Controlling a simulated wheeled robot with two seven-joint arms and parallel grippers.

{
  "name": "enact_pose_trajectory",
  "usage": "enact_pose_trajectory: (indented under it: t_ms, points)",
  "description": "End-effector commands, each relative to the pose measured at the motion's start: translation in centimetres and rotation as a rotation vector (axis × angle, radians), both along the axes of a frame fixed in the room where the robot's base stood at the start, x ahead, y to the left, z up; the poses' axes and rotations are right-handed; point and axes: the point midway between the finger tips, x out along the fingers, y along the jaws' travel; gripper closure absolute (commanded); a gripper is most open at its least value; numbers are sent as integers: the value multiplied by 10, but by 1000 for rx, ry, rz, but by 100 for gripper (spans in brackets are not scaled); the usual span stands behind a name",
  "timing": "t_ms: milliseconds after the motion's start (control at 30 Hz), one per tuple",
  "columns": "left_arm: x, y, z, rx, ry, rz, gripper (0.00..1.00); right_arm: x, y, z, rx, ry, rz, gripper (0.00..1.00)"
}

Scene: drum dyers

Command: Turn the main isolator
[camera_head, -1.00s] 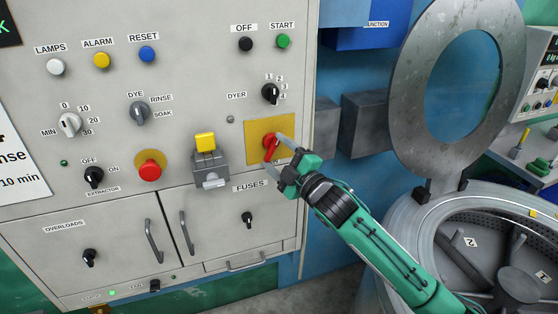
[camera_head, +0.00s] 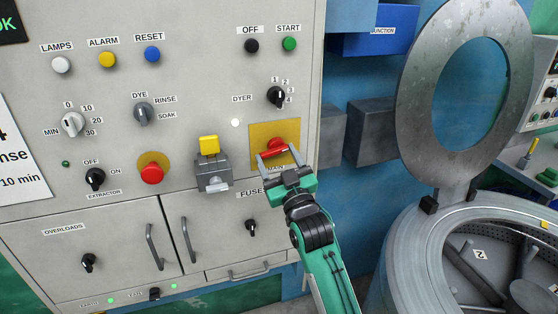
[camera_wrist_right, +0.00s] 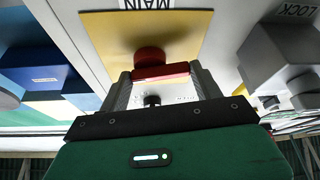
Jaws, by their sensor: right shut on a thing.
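The main isolator is a red handle (camera_head: 274,152) on a yellow plate (camera_head: 264,131) at the lower right of the grey panel. The handle lies nearly level, with a slight slope. It also shows in the right wrist view (camera_wrist_right: 160,72), across the jaws under the MAIN label. My right gripper (camera_head: 279,160) is shut on the handle, one finger at each end of it, reaching up from below. The gripper hides part of the plate's lower edge and of the label under it. My left gripper is not in view.
A grey lock box (camera_head: 213,172) with a yellow top stands out left of the plate. A red stop button (camera_head: 152,173) is further left. A dyer knob (camera_head: 277,96) sits above. An open drum (camera_head: 480,240) with a round lid (camera_head: 425,110) is at right.

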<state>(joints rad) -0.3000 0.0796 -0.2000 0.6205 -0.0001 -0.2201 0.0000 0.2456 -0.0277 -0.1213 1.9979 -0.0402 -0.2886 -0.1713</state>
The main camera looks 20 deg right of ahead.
Motion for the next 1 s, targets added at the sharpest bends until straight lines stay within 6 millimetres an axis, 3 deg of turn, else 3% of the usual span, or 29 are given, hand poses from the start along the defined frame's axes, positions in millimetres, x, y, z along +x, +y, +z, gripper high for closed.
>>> enact_pose_trajectory:
  t_ms: [400, 967, 1000]
  points:
    - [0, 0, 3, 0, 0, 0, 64, 0, 2, 0, 185, 11, 0, 57]
    - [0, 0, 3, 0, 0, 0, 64, 0, 3, 0, 210, 11, 1, 57]
    - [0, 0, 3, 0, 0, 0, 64, 0, 2, 0, 210, 11, 1, 27]
